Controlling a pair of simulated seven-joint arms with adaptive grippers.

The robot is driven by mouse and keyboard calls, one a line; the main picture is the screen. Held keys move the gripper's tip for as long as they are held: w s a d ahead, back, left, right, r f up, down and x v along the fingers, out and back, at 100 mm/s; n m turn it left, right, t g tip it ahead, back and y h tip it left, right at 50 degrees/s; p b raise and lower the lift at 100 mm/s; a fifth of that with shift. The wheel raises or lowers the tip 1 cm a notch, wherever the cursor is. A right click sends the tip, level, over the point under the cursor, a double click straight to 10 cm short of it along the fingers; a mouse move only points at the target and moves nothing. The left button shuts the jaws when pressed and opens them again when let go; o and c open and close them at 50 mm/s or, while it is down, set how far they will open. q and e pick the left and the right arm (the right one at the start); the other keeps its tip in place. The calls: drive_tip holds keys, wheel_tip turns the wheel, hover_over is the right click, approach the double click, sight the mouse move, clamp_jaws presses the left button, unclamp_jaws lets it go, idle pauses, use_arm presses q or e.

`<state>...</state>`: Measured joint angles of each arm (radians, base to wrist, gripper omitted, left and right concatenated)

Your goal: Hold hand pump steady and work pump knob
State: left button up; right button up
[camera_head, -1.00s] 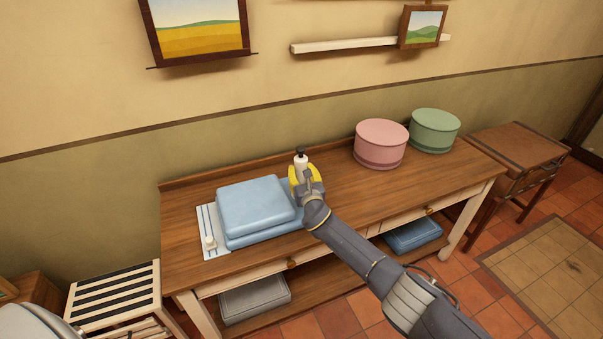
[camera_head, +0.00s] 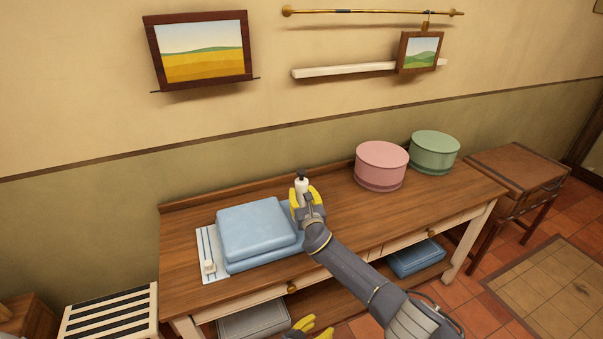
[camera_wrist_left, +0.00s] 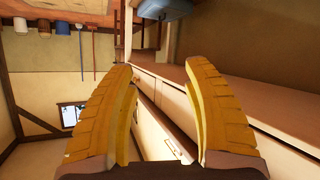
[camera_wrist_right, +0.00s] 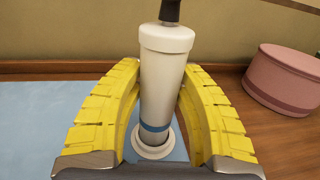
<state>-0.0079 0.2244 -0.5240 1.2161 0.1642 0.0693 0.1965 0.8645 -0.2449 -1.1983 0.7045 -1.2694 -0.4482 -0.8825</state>
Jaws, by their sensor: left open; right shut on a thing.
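The hand pump (camera_head: 302,186) is a white cylinder with a dark knob (camera_head: 301,174) on top. It stands upright on the table beside the blue folded stack. In the right wrist view the pump (camera_wrist_right: 163,85) shows a blue band and a round base, and the lower end of its dark knob (camera_wrist_right: 169,10). My right gripper (camera_head: 306,196) has its yellow fingers shut around the pump's body. My left gripper (camera_head: 312,328) is open and empty at the bottom edge of the head view, in front of the table. The left wrist view shows its spread fingers (camera_wrist_left: 165,85) with nothing between them.
The blue folded stack (camera_head: 256,228) lies left of the pump on the wooden table (camera_head: 345,215). A pink round box (camera_head: 381,166) and a green one (camera_head: 434,152) stand to the right. Drawers with knobs line the table front. A slatted stand (camera_head: 108,312) is at lower left.

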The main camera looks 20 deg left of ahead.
use_arm(q)
drive_tip(key=w+d+r+t+h, duration=0.1)
drive_tip(key=w+d+r+h, duration=0.1)
drive_tip(key=r, duration=0.5)
drive_tip(key=w+d+r+t+h, duration=0.1)
drive_tip(key=w+r, duration=0.2)
drive_tip(key=r, duration=0.4)
drive_tip(key=s+a+r+h, duration=0.1)
drive_tip(key=a+r+h, duration=0.15)
drive_tip(key=r, duration=0.45)
drive_tip(key=s+a+r+t+h, duration=0.1)
drive_tip(key=s+a+r, duration=0.1)
drive_tip(key=a+r, duration=0.3)
drive_tip(key=s+a+r+h, duration=0.1)
drive_tip(key=a+r+h, duration=0.15)
drive_tip(key=r, duration=0.55)
drive_tip(key=m+t+y, duration=0.1)
drive_tip(key=m+y, duration=0.1)
drive_tip(key=y, duration=0.5)
approach(298, 174)
drive_tip(key=x, duration=1.1)
drive_tip(key=shift+w+d, duration=0.15)
drive_tip(key=shift+w, duration=0.15)
drive_tip(key=shift+o, duration=0.3)
